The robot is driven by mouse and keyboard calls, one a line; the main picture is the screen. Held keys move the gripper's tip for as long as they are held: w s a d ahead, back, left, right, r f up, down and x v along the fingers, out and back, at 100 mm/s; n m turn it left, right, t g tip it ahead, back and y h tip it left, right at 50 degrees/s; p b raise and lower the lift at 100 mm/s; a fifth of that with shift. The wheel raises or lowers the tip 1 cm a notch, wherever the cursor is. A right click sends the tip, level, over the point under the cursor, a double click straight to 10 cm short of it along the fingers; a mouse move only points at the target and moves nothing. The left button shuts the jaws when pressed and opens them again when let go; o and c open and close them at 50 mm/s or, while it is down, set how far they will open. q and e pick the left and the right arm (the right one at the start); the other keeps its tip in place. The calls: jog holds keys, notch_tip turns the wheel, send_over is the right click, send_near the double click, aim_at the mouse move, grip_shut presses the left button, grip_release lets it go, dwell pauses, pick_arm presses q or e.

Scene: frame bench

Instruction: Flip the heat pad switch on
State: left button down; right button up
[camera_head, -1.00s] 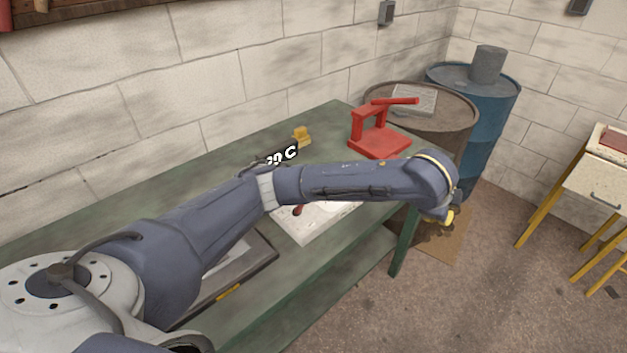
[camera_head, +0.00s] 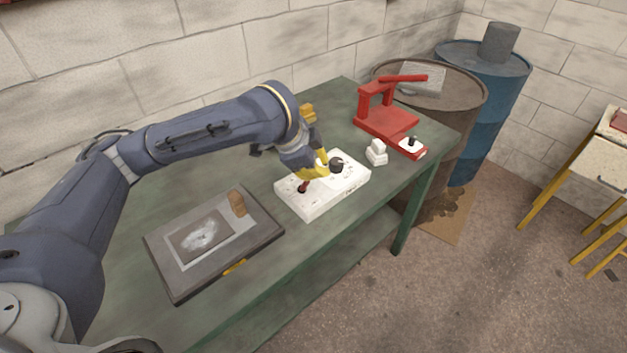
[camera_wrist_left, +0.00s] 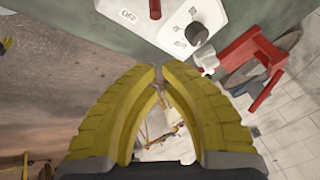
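A white control box (camera_head: 325,197) lies on the green bench, with a red switch lever (camera_head: 303,187) on its left part and a black knob (camera_head: 337,164) farther right. My left gripper (camera_head: 322,168) is above the box, between lever and knob in the picture. In the left wrist view its yellow fingers (camera_wrist_left: 159,76) have their tips together, with nothing seen between them. That view also shows the box (camera_wrist_left: 172,35) at the top, with the red lever (camera_wrist_left: 155,9), the black knob (camera_wrist_left: 196,33) and an "OFF" label (camera_wrist_left: 128,15). My right gripper is out of view.
A grey framed pad (camera_head: 165,255) with a brown block (camera_head: 237,203) lies at the near left. Right of the box are a small white object (camera_head: 376,154) and a red stand (camera_head: 385,122). A yellow item (camera_head: 308,112) is behind my wrist. Barrels stand past the bench's far end.

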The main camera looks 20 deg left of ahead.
aim_at(305, 185)
pick_arm(q)
jog(key=x, duration=1)
jog(key=shift+d, duration=0.1)
jog(key=shift+s+a+r, duration=0.1)
jog(key=shift+s+a, duration=0.1)
jog(key=shift+a, duration=0.25)
jog(key=shift+s+a+r, duration=0.15)
jog(key=shift+s+a, duration=0.1)
jog(key=shift+a, duration=0.25)
jog(key=shift+s+a+r, duration=0.1)
jog(key=shift+s+a, duration=0.1)
jog(key=shift+a, duration=0.2)
jog(key=shift+s+a+r, duration=0.15)
jog(key=shift+s+a, duration=0.05)
jog(key=shift+a, duration=0.25)
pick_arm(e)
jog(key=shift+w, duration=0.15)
